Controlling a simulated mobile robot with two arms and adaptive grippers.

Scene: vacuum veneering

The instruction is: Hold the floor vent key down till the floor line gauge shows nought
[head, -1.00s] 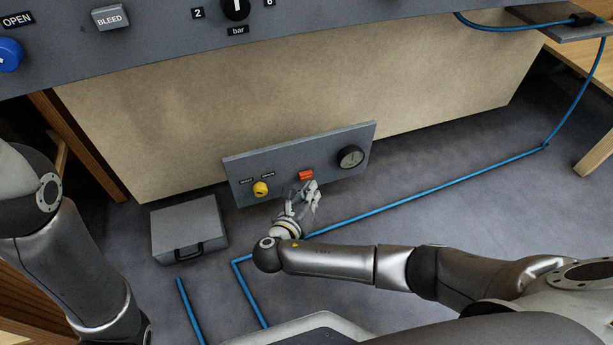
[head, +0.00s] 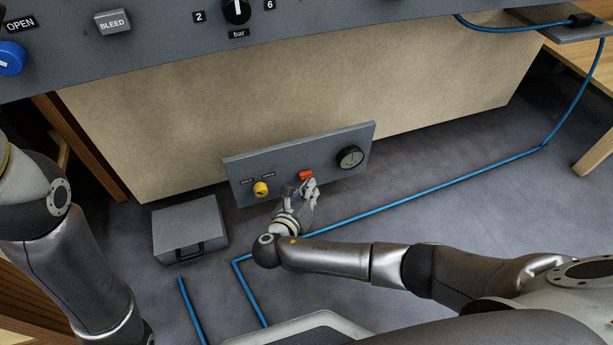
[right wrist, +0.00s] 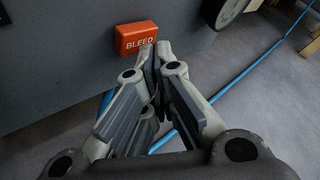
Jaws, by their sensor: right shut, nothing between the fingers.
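The floor vent key is a red-orange block marked BLEED (right wrist: 136,37) on the low grey panel (head: 331,142); it also shows in the head view (head: 306,174). The round dark floor line gauge (head: 350,157) sits to its right on the panel; its reading is too small to tell. My right gripper (head: 306,184) is shut and empty, its fingertips just below the key. In the right wrist view the fingertips (right wrist: 156,50) are close to the key's lower right edge; I cannot tell whether they touch. Only my left arm shows, at the left; its gripper is out of view.
A yellow knob (head: 261,188) is on the panel left of the key. A grey case (head: 188,226) stands on the floor to the left. A blue hose (head: 430,192) runs across the floor. An upper console (head: 330,22) overhangs, with another BLEED key (head: 113,22).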

